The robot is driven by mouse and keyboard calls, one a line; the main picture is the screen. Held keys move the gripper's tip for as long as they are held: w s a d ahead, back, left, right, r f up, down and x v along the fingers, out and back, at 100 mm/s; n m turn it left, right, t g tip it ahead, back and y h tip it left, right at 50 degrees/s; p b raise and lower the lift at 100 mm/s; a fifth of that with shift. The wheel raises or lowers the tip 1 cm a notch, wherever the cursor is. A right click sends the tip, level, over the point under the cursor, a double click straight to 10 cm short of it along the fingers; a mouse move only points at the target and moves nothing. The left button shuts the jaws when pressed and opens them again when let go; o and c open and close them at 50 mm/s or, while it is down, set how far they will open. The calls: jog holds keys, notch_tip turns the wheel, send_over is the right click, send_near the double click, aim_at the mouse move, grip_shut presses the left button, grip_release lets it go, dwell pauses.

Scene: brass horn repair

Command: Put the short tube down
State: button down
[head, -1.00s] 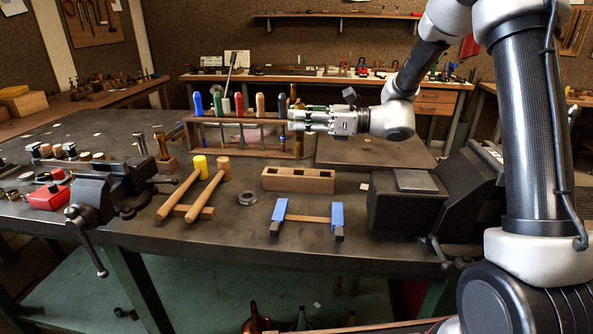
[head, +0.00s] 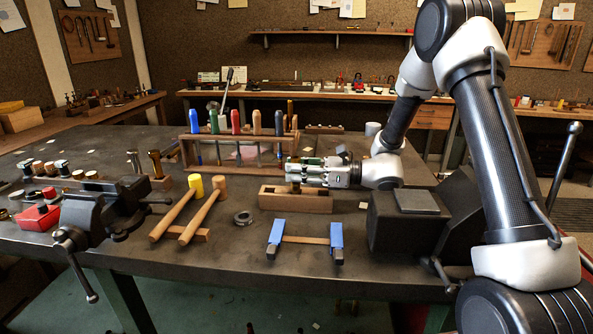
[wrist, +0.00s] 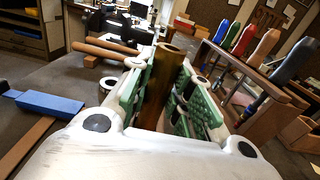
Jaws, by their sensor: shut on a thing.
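My gripper (head: 298,172) is shut on the short tube (wrist: 168,75), a dull brass cylinder. In the wrist view the tube stands between the green finger pads, its upper end showing above them. In the head view the gripper is low over the wooden block with square slots (head: 295,203). A small part of the tube (head: 296,188) shows below the fingers at the block's top. I cannot tell whether its lower end is inside a slot, as the fingers cover part of the block.
A tool rack with coloured handles (head: 185,152) stands just behind. Two mallets (head: 203,215) and a grey ring (head: 243,218) lie to the left. A blue-ended clamp (head: 305,240) lies in front. A bench vise (head: 100,212) stands at left, a dark block (head: 408,225) at right.

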jog(key=shift+f, duration=0.1)
jog(key=c, duration=1.3)
grip_release()
jog(key=s+d, duration=0.2)
jog(key=d, duration=0.9)
jog(key=shift+s+d, duration=0.15)
jog(key=shift+d, duration=0.25)
jog(key=shift+a, duration=0.1)
